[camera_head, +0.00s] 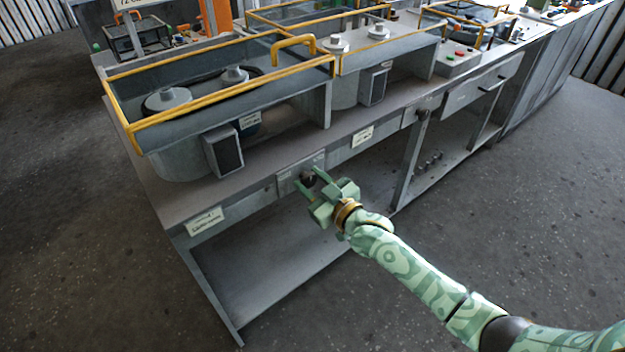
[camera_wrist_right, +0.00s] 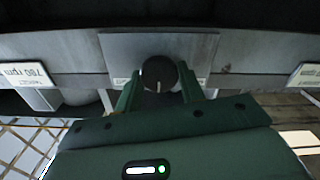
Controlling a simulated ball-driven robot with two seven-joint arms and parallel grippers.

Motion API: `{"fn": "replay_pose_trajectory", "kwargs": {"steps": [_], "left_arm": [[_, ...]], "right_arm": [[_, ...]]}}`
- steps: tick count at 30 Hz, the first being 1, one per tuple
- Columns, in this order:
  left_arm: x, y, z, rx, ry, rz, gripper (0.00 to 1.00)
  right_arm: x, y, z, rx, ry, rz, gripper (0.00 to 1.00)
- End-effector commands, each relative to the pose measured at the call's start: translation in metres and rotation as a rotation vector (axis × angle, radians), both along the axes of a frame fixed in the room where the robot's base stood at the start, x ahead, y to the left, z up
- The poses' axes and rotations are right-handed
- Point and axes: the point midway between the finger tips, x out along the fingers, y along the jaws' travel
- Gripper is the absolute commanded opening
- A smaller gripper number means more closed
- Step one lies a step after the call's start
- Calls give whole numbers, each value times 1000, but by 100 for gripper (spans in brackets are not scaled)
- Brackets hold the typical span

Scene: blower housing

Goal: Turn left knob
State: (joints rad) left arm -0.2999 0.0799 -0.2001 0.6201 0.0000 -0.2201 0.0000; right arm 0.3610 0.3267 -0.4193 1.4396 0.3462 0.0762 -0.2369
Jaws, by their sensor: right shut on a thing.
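The left knob (camera_head: 308,180) is a small round black knob on a grey plate on the front rail of the workbench. In the right wrist view the left knob (camera_wrist_right: 159,73) faces me, with a pale pointer line running up and down on it. My right gripper (camera_head: 309,182) reaches it from the front, with one green finger on each side. The right gripper (camera_wrist_right: 160,88) is shut on the knob. A second dark knob (camera_head: 422,114) is farther right on the same rail. My left gripper is not in view.
Above the knob, the bench top (camera_head: 255,180) carries blower housings with yellow rails (camera_head: 220,95) and a dark grille box (camera_head: 223,150). White labels (camera_head: 205,221) are on the rail. A lower shelf (camera_head: 265,280) lies beneath. The floor (camera_head: 530,230) in front is clear.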

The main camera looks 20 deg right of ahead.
Motion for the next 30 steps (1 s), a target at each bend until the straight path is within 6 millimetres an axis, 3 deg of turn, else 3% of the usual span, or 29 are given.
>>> {"fn": "replay_pose_trajectory", "kwargs": {"steps": [2, 3, 5, 6, 17, 20, 30], "left_arm": [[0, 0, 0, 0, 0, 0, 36], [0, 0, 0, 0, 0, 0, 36], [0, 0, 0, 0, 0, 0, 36], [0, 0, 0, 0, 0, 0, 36], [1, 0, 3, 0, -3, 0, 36], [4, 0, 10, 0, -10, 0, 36], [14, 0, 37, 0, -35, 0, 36]], "right_arm": [[0, 0, 0, 2, 0, 0, 16], [0, 0, 0, 2, 0, 0, 41], [0, 0, 0, 3, 1, 0, 58], [0, 0, 0, 3, 1, 0, 60], [-7, -3, 1, 3, 2, -1, 60], [-24, -9, 2, 2, 3, 0, 60], [-109, -40, 3, 2, 3, 1, 60]]}}
